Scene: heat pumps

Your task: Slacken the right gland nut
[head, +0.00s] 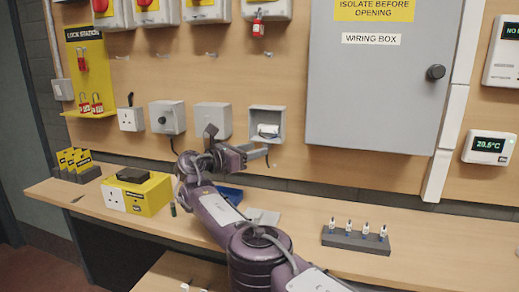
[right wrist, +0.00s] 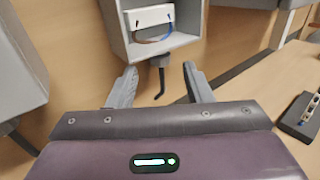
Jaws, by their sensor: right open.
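The right gland nut (right wrist: 159,61) is a dark fitting under an open grey box (right wrist: 162,45) in the right wrist view, with a short bent black cable (right wrist: 158,88) hanging from it. The open box (head: 281,122) also shows on the wall in the head view, where my gripper finger partly covers the area beneath it. My right gripper (head: 237,143) is open and empty below the box. In the right wrist view its fingers (right wrist: 158,84) stand on either side of the cable, below the nut and apart from it. My left gripper is not in view.
Closed grey boxes (head: 167,117) are on the wall to the left. A large wiring box (head: 378,80) is to the right. The bench below holds a yellow socket unit (head: 136,194), a blue tray (head: 229,193) and a grey rack of small parts (head: 356,240). The bench's right side is mostly clear.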

